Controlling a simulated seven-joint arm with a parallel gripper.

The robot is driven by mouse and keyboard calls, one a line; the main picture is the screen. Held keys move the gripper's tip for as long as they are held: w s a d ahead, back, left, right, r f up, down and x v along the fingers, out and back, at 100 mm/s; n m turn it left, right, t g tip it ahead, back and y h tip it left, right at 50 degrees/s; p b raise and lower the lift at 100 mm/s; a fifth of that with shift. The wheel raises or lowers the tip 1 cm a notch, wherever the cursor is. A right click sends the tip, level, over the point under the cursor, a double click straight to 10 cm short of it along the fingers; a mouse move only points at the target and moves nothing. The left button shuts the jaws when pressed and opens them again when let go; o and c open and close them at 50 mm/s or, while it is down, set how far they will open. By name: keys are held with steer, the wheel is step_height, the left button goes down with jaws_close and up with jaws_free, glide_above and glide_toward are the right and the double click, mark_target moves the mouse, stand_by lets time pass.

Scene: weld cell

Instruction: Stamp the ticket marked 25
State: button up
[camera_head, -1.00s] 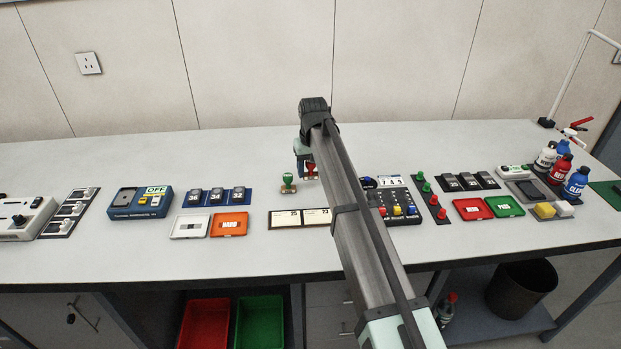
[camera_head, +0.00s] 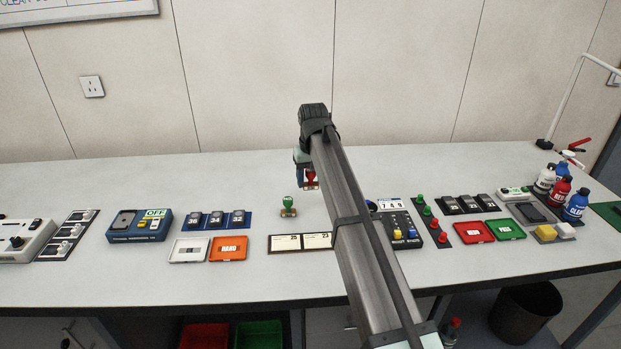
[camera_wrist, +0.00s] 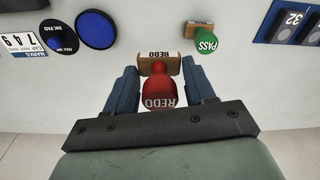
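My gripper (camera_head: 306,183) is shut on the red REDO stamp (camera_wrist: 158,92), with a blue finger on each side of it in the wrist view. The stamp (camera_head: 311,178) hangs above the bench in the head view. The green PASS stamp (camera_head: 289,206) stands on the bench to its left; it also shows in the wrist view (camera_wrist: 207,40). The ticket marked 25 (camera_head: 285,243) lies at the left of a dark holder, nearer the front edge. The ticket marked 23 (camera_head: 317,241) lies to its right. A round ink pad (camera_wrist: 60,40) shows in the wrist view.
A blue round lid (camera_wrist: 96,29) lies beside the ink pad. My arm hides part of the bench right of the tickets. White (camera_head: 188,250) and orange (camera_head: 229,248) trays lie left of the tickets. The bench behind the green stamp is clear.

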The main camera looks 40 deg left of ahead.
steer(key=c, duration=0.3)
steer(key=w+d, duration=0.2)
steer(key=w+d+f, duration=0.1)
steer(key=w+d, duration=0.2)
steer(key=w+d+f, duration=0.1)
steer(key=w+d, duration=0.1)
steer(key=shift+w+d, duration=0.2)
steer(key=shift+f, duration=2.9)
steer(key=shift+f, duration=0.5)
steer(key=shift+r, duration=3.5)
